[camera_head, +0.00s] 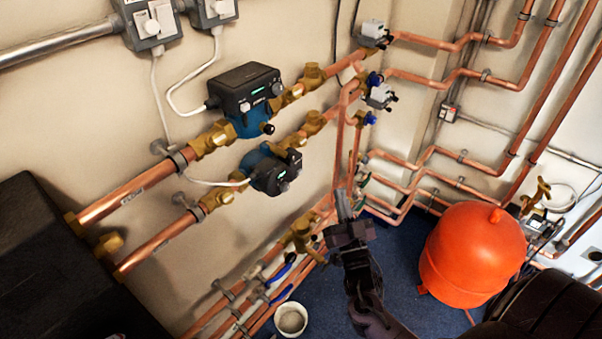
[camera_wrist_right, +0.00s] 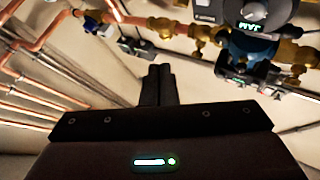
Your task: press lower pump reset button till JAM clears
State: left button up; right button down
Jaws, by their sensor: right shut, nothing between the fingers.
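Two pumps sit on the copper pipes along the wall. The upper pump (camera_head: 246,92) has a black box head, a blue body and a green display. The lower pump (camera_head: 274,170) is smaller and has a dark face with pale knobs. In the right wrist view, a round-faced pump (camera_wrist_right: 252,14) shows the word JAM upside down, with another lit pump head (camera_wrist_right: 238,72) beneath it in the picture. My right gripper (camera_head: 343,206) is shut and empty, right of and apart from the lower pump. Its closed fingers also show in the wrist view (camera_wrist_right: 157,86). My left gripper is out of view.
A red expansion vessel (camera_head: 472,255) stands on the blue floor at right. A small white bucket (camera_head: 291,320) is at the bottom. Blue-handled valves (camera_head: 283,280) line low pipes. Copper pipes (camera_head: 450,160) cross the right wall. A black box (camera_head: 60,270) fills the lower left.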

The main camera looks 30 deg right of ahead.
aim_at(300, 172)
jog(key=w+a+b, duration=0.3)
jog(key=w, duration=0.4)
jog(key=shift+w+a, duration=0.15)
jog(key=shift+w, duration=0.25)
jog(key=shift+w, duration=0.15)
dwell(1.7)
jog(key=shift+w+a, duration=0.15)
jog(key=shift+w, duration=0.1)
jog(key=shift+w+a+b, duration=0.2)
jog(key=shift+w+b, duration=0.2)
dwell(0.6)
jog(key=shift+s, duration=0.1)
jog(key=shift+s+d+p, duration=0.35)
jog(key=shift+s, duration=0.4)
